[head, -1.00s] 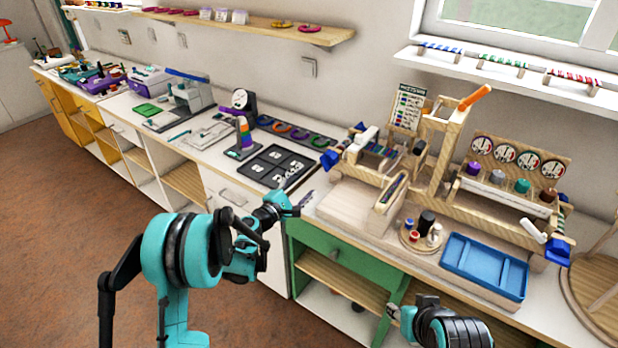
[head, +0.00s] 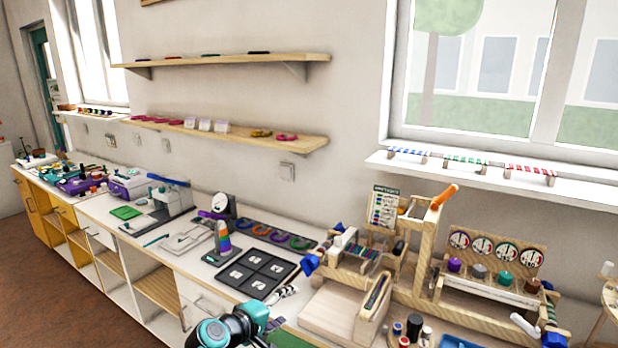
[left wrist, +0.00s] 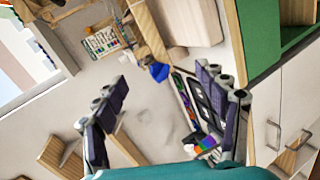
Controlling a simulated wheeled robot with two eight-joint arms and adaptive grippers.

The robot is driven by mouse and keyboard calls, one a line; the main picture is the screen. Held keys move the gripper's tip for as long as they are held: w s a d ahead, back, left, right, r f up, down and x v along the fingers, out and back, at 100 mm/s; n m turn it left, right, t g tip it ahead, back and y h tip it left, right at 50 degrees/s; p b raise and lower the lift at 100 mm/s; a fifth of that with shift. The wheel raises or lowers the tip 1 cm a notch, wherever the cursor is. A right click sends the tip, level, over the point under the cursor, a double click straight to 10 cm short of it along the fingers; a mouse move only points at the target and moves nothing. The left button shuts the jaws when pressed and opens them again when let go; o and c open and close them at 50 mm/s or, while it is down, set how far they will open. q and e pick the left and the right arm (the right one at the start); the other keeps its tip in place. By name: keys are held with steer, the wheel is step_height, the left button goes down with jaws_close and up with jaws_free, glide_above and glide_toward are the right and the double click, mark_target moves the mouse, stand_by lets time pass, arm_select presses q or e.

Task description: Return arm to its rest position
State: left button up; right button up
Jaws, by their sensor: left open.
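My left arm in teal and black comes in at the bottom of the head view. Its gripper (head: 272,326) is at the front edge of the counter, near the black tray, and is partly cut off by the frame. In the left wrist view the gripper (left wrist: 165,88) has its two dark padded fingers wide apart with nothing between them. The counter and wall lie beyond the fingers. My right gripper is not in view.
A black sectioned tray (head: 288,268) and a rainbow-coloured cone (head: 223,238) are on the counter near my left gripper. A wooden bead stand (head: 430,240) stands to the right. Shelves (head: 225,58) hang on the wall. Open floor (head: 75,300) shows at lower left.

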arm_select(q)
steer(key=s+a+f+m+g+y, duration=0.1)
steer(key=s+a+f+m+y, duration=0.1)
steer(key=s, duration=0.7)
steer(key=s+a+f+m+g+y, duration=0.1)
steer(key=s+a+m+y, duration=0.2)
steer(key=s, duration=0.6)
steer(key=s+a+f+m+g+y, duration=0.2)
steer(key=s+a+m, duration=0.2)
steer(key=s, duration=0.5)
steer(key=a, duration=0.2)
steer(key=shift+s+a+f, duration=0.2)
steer(key=shift+a+f, duration=0.1)
steer(key=shift+f, duration=0.05)
steer(key=shift+d, duration=0.1)
